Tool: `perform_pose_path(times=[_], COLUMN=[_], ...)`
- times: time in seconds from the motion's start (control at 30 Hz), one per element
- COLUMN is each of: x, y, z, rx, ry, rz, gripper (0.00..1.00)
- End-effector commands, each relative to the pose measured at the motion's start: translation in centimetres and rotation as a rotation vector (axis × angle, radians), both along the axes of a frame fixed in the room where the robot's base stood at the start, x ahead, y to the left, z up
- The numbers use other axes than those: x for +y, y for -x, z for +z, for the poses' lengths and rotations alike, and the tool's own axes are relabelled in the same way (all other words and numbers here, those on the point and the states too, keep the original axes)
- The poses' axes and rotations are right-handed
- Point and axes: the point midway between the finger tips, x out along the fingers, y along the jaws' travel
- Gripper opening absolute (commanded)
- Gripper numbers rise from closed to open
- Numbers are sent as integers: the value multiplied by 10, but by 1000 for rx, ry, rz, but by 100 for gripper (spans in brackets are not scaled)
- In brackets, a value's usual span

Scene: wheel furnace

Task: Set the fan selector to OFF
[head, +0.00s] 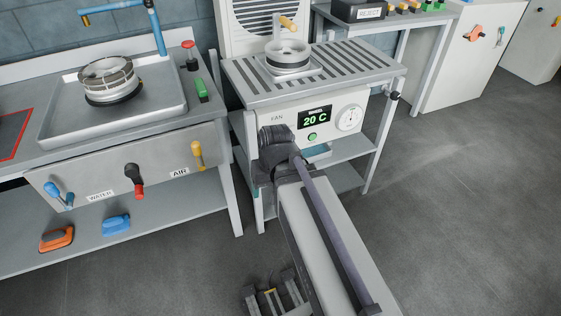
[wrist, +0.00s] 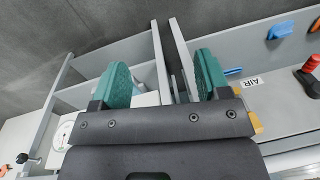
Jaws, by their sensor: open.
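The fan selector itself does not show in either view. In the head view, the FAN label (head: 277,118) is on the white furnace front (head: 265,110), and my dark arm joint covers the panel just below it. My gripper (wrist: 162,78) is open in the wrist view, with two green-padded fingers wide apart and nothing between them but the frame legs behind. The wrist view is roughly upside down, with the floor at the top. The gripper body hides much of the furnace panel there. I cannot clearly make out my gripper in the head view.
The panel has a 20 C display (head: 315,118), a green button (head: 312,137) and a round gauge (head: 349,118). Left is a sink bench with a yellow AIR handle (head: 197,155) and a red-and-black lever (head: 134,180). Open floor (head: 460,210) lies to the right.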

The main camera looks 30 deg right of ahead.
Motion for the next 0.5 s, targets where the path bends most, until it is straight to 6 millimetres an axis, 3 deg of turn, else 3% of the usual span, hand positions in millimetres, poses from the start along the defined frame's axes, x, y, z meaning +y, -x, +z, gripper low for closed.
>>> perform_pose_path(times=[0.03,0.2,0.3,0.4,0.47,0.5], x=[-6,-20,-39,-77,-108,-123], y=[-8,-55,-91,-126,-142,-148], z=[-65,-143,-172,-177,-154,-125], rx=[-41,-260,-407,-529,-546,-520], ry=[-57,-362,-630,-1035,-1354,-1552], rz=[-58,-412,-732,-1162,-1452,-1611], gripper=[69,69,69,69,69,69])
